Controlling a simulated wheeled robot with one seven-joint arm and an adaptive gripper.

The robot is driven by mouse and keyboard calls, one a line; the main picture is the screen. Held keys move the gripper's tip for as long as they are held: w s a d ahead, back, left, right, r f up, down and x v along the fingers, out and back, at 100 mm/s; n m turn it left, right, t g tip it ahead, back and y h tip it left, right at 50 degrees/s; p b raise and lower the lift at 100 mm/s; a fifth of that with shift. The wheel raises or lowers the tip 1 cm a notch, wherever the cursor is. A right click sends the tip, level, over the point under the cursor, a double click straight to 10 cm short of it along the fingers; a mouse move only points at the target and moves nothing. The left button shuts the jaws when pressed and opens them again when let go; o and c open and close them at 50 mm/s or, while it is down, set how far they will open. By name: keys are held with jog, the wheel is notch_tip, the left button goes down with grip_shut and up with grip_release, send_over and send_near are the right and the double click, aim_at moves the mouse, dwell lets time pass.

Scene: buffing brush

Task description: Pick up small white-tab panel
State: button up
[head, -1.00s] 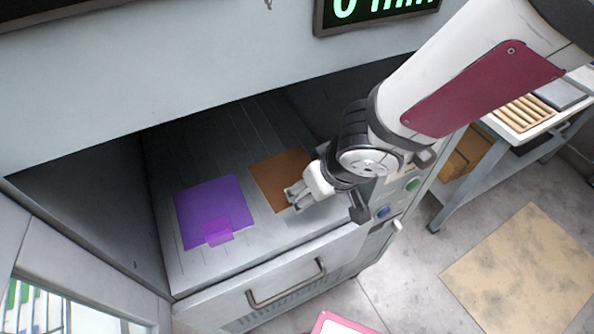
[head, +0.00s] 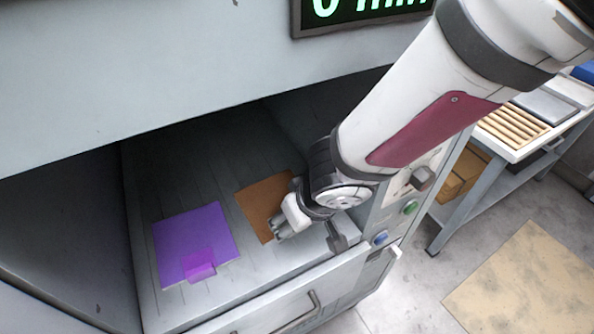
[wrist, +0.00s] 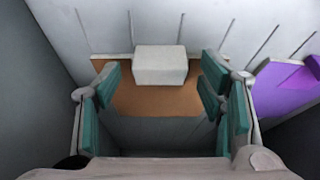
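The small brown panel (head: 263,203) lies flat on the grey slatted floor of an open chamber. Its blocky white tab (wrist: 160,65) shows in the wrist view, at the panel's edge, where the brown sheet (wrist: 152,99) also shows. My gripper (head: 279,230) is at the front edge of this panel and hides its tab in the head view. In the wrist view my gripper (wrist: 160,84) is open, with its teal-padded fingers spread to both sides of the tab. A clear gap remains on each side, and nothing is held.
A larger purple panel (head: 195,240) with a magenta tab (head: 200,265) lies to the left. It also shows at the right of the wrist view (wrist: 285,88). Chamber walls enclose the sides. An open drawer-like front with a handle (head: 290,315) is below. A side table (head: 520,140) stands right.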

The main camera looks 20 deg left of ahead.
jog(key=c, duration=1)
